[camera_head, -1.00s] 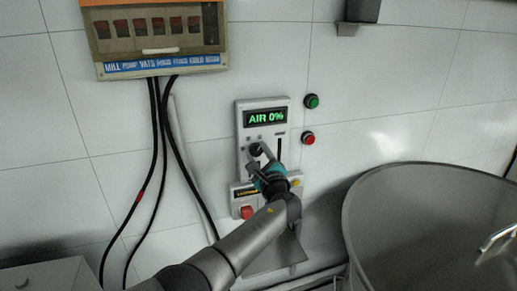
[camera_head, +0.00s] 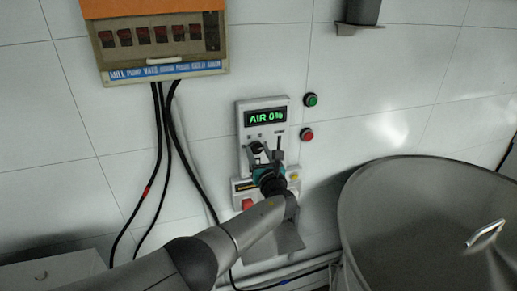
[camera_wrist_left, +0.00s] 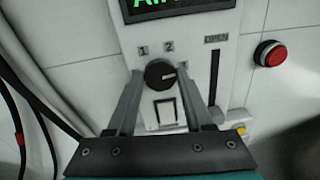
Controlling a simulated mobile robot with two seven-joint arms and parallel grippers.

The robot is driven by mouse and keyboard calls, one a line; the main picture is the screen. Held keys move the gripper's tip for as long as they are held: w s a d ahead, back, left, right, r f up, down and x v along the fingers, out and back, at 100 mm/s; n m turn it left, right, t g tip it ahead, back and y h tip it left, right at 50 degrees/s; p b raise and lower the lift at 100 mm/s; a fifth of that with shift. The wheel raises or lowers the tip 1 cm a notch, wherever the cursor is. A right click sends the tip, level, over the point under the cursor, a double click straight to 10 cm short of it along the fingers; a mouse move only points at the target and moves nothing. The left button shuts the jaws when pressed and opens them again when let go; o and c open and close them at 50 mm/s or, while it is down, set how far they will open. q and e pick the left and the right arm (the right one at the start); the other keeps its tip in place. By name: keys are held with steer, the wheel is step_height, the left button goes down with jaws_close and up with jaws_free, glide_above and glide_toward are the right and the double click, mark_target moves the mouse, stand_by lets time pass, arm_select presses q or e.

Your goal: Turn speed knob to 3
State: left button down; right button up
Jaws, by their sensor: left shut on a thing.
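The black round speed knob (camera_wrist_left: 160,74) sits on the white control panel (camera_head: 243,118) below the display. In the left wrist view its pale pointer mark faces right. Labels 1 and 2 show above it; the label to its right is mostly hidden by a finger. My left gripper (camera_wrist_left: 162,78) has one finger on each side of the knob and is shut on it. In the head view the left gripper (camera_head: 264,155) reaches the panel from below and partly covers the knob. My right gripper is in neither view.
The display (camera_head: 265,117) reads AIR 0%. A green button (camera_head: 311,100) and a red button (camera_head: 307,134) are right of the panel. A breaker box (camera_head: 160,45) with hanging cables (camera_head: 157,150) is at left. A large metal vat (camera_head: 420,185) stands at right.

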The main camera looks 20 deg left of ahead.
arm_select(q)
steer(key=shift+m, duration=0.6)
steer(key=shift+c, duration=1.5)
jaws_free()
steer(key=shift+s+p, duration=0.15)
steer(key=shift+p, duration=0.2)
steer(key=shift+s+d, duration=0.2)
steer(key=shift+s, duration=0.05)
steer(key=p+v, duration=0.1)
steer(key=v, duration=1.3)
steer(key=shift+s+p, duration=0.2)
steer(key=shift+p, duration=0.15)
steer(key=shift+f, duration=0.15)
